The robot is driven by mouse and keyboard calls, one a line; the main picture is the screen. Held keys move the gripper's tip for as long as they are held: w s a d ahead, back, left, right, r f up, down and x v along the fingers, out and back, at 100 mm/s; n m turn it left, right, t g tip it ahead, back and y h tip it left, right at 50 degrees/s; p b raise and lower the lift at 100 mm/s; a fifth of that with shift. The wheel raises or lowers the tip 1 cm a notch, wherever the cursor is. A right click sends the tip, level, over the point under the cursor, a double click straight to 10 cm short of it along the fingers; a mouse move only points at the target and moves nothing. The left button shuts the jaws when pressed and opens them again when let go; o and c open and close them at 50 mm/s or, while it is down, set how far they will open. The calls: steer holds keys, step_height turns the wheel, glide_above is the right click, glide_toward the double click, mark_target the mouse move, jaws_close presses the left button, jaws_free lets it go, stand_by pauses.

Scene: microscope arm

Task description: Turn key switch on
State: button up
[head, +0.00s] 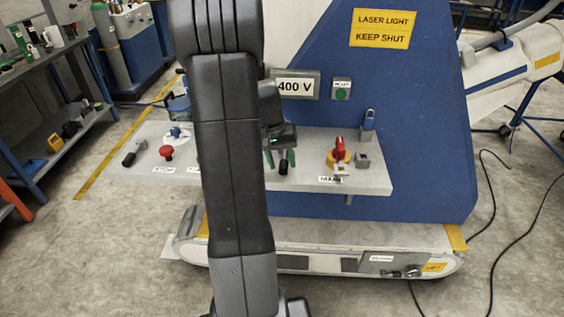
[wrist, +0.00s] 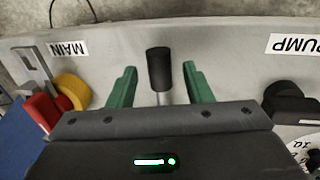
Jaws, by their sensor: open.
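My gripper (head: 279,158) is open above the grey control shelf (head: 220,180). In the wrist view its two green fingers (wrist: 159,74) stand apart, one on each side of a lever with a black cylindrical grip (wrist: 158,68) on a metal stem. The grip also shows in the head view (head: 284,162). I cannot see whether a finger touches it. A red handle (head: 339,148) on a yellow base (head: 332,160) stands to the right, by the MAIN label (wrist: 68,48). I cannot tell for certain which part is the key switch.
A red stop button (head: 166,152) and a black-gripped lever (head: 130,158) are at the left. A PUMP label (wrist: 292,44) and a dial (wrist: 303,150) lie right in the wrist view. My arm hides the shelf's middle.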

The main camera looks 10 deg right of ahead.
steer(key=shift+d+f, duration=0.1)
steer(key=shift+f, duration=0.45)
jaws_close()
